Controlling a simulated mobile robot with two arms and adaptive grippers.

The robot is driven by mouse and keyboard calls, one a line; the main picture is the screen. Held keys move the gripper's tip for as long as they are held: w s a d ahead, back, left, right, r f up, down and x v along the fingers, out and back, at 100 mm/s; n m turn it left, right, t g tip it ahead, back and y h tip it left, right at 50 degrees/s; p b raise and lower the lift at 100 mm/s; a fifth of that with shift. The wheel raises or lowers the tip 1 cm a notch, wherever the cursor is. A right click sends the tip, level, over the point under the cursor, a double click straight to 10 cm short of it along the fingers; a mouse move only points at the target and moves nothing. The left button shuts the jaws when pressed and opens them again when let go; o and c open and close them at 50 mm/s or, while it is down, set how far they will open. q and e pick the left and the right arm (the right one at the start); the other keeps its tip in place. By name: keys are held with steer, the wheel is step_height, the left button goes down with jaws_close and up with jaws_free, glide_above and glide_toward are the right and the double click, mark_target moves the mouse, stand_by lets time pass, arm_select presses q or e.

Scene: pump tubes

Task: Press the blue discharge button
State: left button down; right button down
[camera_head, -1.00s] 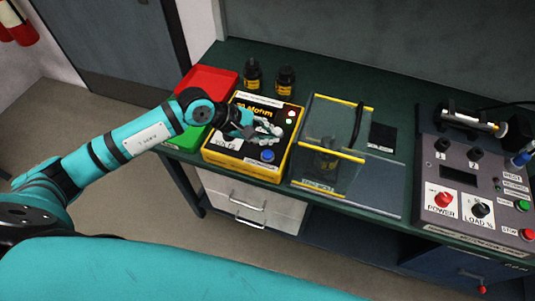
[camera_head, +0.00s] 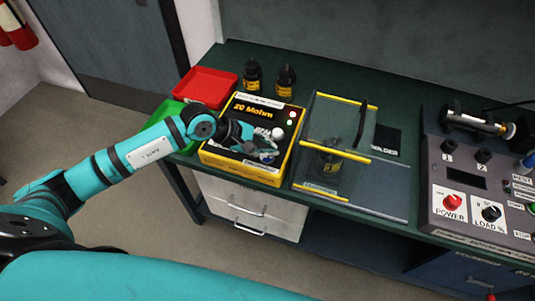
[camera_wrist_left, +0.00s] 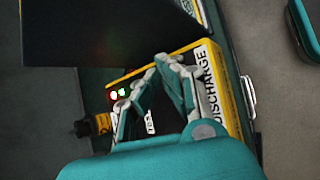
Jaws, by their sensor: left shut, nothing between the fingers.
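The yellow and black tester box marked "Mohm" (camera_head: 238,168) sits on the green bench in the head view. It also shows in the wrist view, with a white DISCHARGE label (camera_wrist_left: 207,84). My left gripper (camera_head: 268,148) is shut and empty, low over the box's front right part, where the blue discharge button is. The gripper largely hides the button; I cannot tell whether they touch. In the wrist view the closed fingertips (camera_wrist_left: 168,62) lie beside the DISCHARGE label, and the button cannot be made out. My right gripper is not in view.
Red (camera_head: 206,86) and green (camera_head: 166,114) trays stand left of the box. Two dark bottles (camera_head: 286,80) stand behind it. A clear yellow-edged enclosure (camera_head: 340,115) stands close on its right. A grey control panel (camera_head: 470,200) is at the far right.

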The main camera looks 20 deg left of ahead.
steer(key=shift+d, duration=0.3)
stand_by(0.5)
arm_select(q)
steer(key=shift+f, duration=0.1)
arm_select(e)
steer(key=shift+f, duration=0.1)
arm_select(q)
steer(key=shift+f+b, duration=0.35)
steer(key=shift+b, duration=0.3)
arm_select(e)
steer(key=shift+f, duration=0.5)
arm_select(q)
steer(key=shift+f+b, duration=0.25)
steer(key=shift+b, duration=0.05)
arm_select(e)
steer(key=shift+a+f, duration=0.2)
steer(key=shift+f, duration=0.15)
arm_select(q)
steer(key=shift+f+b, duration=0.4)
steer(key=shift+b, duration=0.05)
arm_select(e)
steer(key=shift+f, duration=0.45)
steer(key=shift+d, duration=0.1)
arm_select(q)
steer(key=shift+r+p, duration=0.4)
steer(key=shift+r, duration=0.7)
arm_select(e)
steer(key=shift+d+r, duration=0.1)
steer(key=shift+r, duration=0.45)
